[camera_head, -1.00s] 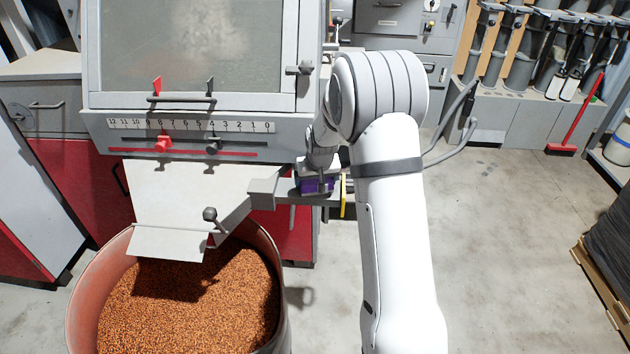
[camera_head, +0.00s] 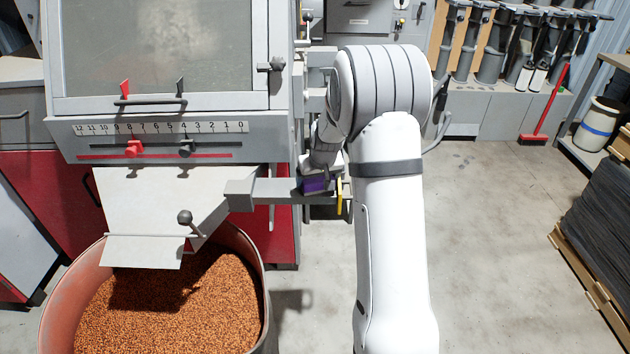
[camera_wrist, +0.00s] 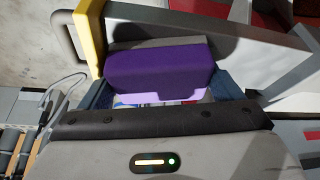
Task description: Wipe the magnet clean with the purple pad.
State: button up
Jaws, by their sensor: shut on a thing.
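The purple pad (camera_wrist: 160,68) is between the fingers of my gripper (camera_wrist: 165,88) in the wrist view, and the gripper is shut on it. In the head view the pad (camera_head: 316,184) shows below my wrist, and my gripper (camera_head: 320,176) is partly hidden by my arm. What looks like the magnet is a grey bar (camera_head: 275,192) sticking out to the right from the machine's front. A grey bar (camera_wrist: 205,22) also crosses behind the pad in the wrist view. The pad overlaps the bar in both views; I cannot tell whether they touch.
A yellow plate (camera_wrist: 88,35) stands at the bar's end. A grey block (camera_head: 240,195) is at its left, beside a pale chute (camera_head: 140,215) over a drum (camera_head: 262,305) of copper-coloured granules. Floor at right is clear up to a pallet stack (camera_head: 600,225).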

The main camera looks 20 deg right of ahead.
aim_at(278, 185)
jog(key=shift+d+f, duration=0.1)
jog(key=shift+d, duration=0.05)
jog(key=shift+w+a+r, duration=0.1)
jog(key=shift+w+a, duration=0.2)
jog(key=shift+a, duration=0.55)
jog(key=shift+w+a+r, duration=0.1)
jog(key=shift+w+a, duration=0.15)
jog(key=shift+a, duration=0.6)
jog(key=shift+w+a+f+p, duration=0.1)
jog(key=shift+w+a, duration=0.1)
jog(key=shift+a, duration=0.45)
jog(key=shift+w+a+f+p, duration=0.1)
jog(key=shift+w+a, duration=0.1)
jog(key=shift+a, duration=0.5)
jog(key=shift+w+a+p, duration=0.1)
jog(key=shift+w+a, duration=0.1)
jog(key=shift+a, duration=0.45)
jog(key=shift+w+a, duration=0.3)
jog(key=shift+a, duration=0.6)
jog(key=shift+w+a, duration=0.25)
jog(key=shift+a, duration=0.6)
jog(key=shift+r, duration=0.1)
jog(key=shift+r+p, duration=1.75)
jog(key=shift+r, duration=1.3)
